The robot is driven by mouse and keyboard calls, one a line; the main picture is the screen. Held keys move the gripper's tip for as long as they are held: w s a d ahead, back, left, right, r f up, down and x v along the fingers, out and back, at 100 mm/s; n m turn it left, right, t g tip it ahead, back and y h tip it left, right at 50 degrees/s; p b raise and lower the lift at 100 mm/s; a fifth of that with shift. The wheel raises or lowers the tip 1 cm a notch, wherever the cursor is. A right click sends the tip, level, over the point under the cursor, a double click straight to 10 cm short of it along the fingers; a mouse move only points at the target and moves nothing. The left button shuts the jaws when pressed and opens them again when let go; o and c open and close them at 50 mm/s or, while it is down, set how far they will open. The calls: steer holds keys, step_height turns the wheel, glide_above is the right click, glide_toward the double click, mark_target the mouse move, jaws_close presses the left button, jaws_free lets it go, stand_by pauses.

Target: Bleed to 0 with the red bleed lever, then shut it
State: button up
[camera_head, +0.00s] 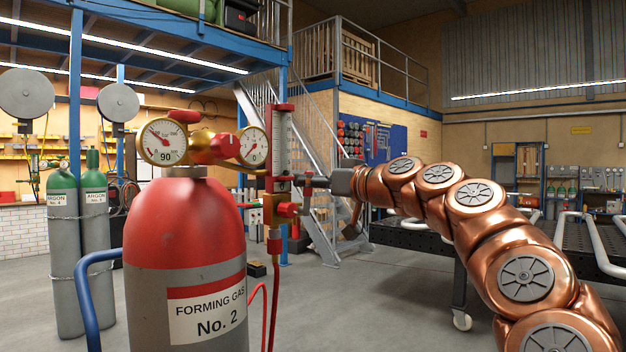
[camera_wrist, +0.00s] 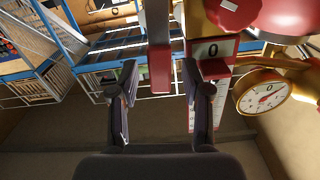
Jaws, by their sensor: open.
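The red bleed lever (camera_wrist: 160,70) shows in the wrist view as a red grip on a grey bar, between the two fingers of my gripper (camera_wrist: 159,82). The fingers are open, one on each side, with a visible gap to the grip. The left gauge (camera_head: 162,143) is marked 90. The right gauge (camera_head: 253,146) is marked 0 and also shows in the wrist view (camera_wrist: 264,93). A plate (camera_wrist: 212,50) beside the lever reads 0.
The red-topped Forming Gas No. 2 cylinder (camera_head: 186,235) stands close in front, left of my gripper. A red hose (camera_head: 273,290) hangs below the flow tube. Two argon cylinders (camera_head: 65,250) stand at left. A dark workbench (camera_head: 420,238) is behind my arm.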

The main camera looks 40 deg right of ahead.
steer(key=shift+c, duration=0.3)
jaws_close()
stand_by(0.4)
